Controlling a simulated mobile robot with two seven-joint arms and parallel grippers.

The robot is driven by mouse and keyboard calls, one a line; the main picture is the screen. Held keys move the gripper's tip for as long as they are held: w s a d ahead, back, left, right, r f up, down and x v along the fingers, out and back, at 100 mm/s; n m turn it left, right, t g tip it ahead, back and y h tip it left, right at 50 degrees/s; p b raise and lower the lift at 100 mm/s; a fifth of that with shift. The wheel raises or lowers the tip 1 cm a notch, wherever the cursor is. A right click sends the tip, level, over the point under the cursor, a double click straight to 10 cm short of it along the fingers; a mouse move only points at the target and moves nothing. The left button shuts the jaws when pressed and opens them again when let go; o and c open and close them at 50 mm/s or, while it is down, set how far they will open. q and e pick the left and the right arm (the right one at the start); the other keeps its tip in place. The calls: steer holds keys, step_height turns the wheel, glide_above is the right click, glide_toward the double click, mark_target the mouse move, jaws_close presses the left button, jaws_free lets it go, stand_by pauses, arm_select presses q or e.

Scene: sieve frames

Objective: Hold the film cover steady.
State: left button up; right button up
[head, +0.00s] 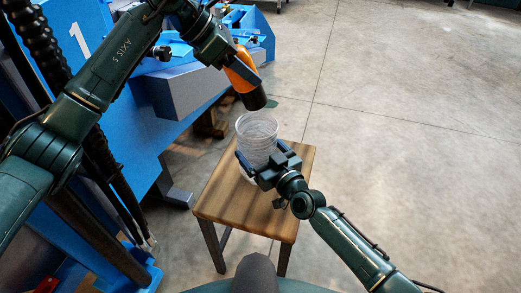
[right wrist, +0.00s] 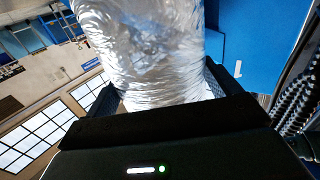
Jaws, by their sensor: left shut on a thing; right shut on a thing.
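The film cover (head: 257,132) is a clear, wrinkled, cylinder-like piece with a round top rim, seen over the wooden stool. It fills the upper middle of the right wrist view (right wrist: 150,50), crinkled and shiny. My right gripper (head: 265,162) is shut on it, with one dark finger on each side in the right wrist view (right wrist: 160,92). I cannot tell whether its lower end touches the stool. My left gripper (head: 232,58) is shut on an orange tool (head: 243,76) with a black end (head: 253,98). That end points down, just above and apart from the film cover's rim.
The wooden stool (head: 218,198) stands below the film cover. A blue machine (head: 110,110) marked "1" fills the left, with a grey block (head: 190,92) jutting towards the stool. The concrete floor (head: 410,110) at the right is clear.

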mark_target(246, 100)
arm_select(q)
steer(key=shift+f, duration=4.1)
steer(key=o, duration=1.3)
steer(key=shift+a, duration=0.1)
steer(key=v, duration=0.7)
steer(key=shift+r, duration=0.25)
arm_select(e)
steer(key=o, duration=1.5)
steer(key=shift+c, duration=0.2)
